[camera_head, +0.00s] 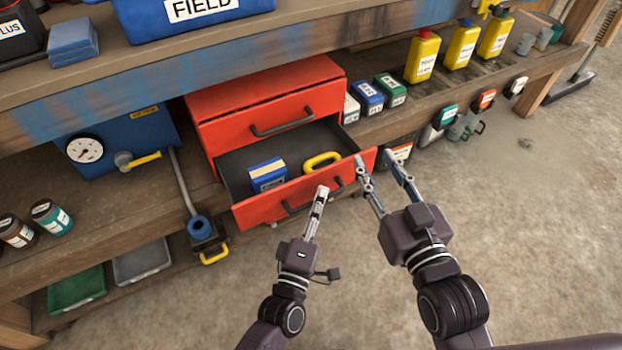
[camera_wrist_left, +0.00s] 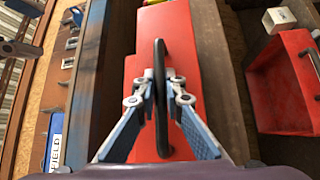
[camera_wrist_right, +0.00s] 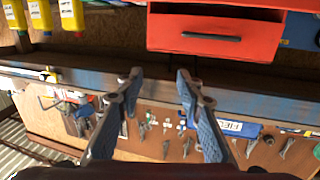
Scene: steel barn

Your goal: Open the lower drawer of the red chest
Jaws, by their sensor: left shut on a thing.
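The red chest (camera_head: 265,90) stands on the shelf under the bench. Its upper drawer is shut, with a dark handle (camera_head: 283,122). The lower drawer (camera_head: 250,215) is pulled out, and a blue box (camera_head: 268,176) and a yellow ring-like object (camera_head: 322,160) lie inside. My left gripper (camera_head: 322,192) is at the lower drawer's front, shut on its dark handle (camera_head: 297,208). The left wrist view shows the handle (camera_wrist_left: 161,60) between the fingers (camera_wrist_left: 161,84). My right gripper (camera_head: 382,160) is open and empty, by the drawer's right front corner. Its spread fingers also show in the right wrist view (camera_wrist_right: 159,76).
A blue box with a gauge (camera_head: 125,145) and a metal bar with a blue end (camera_head: 185,190) stand left of the drawer. Small boxes (camera_head: 368,95) and yellow bottles (camera_head: 460,45) stand to the right. The concrete floor (camera_head: 530,220) at the right front is clear.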

